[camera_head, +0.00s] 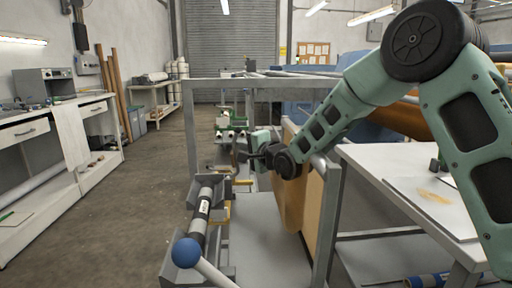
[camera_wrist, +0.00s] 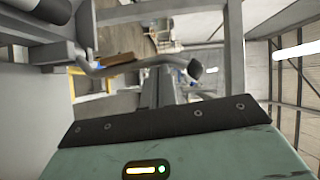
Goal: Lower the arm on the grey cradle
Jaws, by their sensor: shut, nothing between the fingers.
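The grey cradle (camera_head: 226,272) stands low at the lower middle of the head view, with a black-and-white roll (camera_head: 202,212) lying along it. A pale rod (camera_head: 215,273) with a blue ball end (camera_head: 186,252) slants up at its near end; I cannot tell whether this is the cradle's arm. My gripper (camera_head: 243,153) is above and beyond the cradle, apart from the blue ball, and is shut and empty. In the wrist view, a bent grey bar (camera_wrist: 130,64) with a dark end crosses beyond my gripper (camera_wrist: 166,88); contact cannot be told.
A grey metal frame (camera_head: 330,215) with an upright post stands right of the cradle, close to my arm. A white table (camera_head: 405,185) is at the right. A white workbench (camera_head: 95,165) lines the left wall. The floor (camera_head: 140,195) between bench and cradle is clear.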

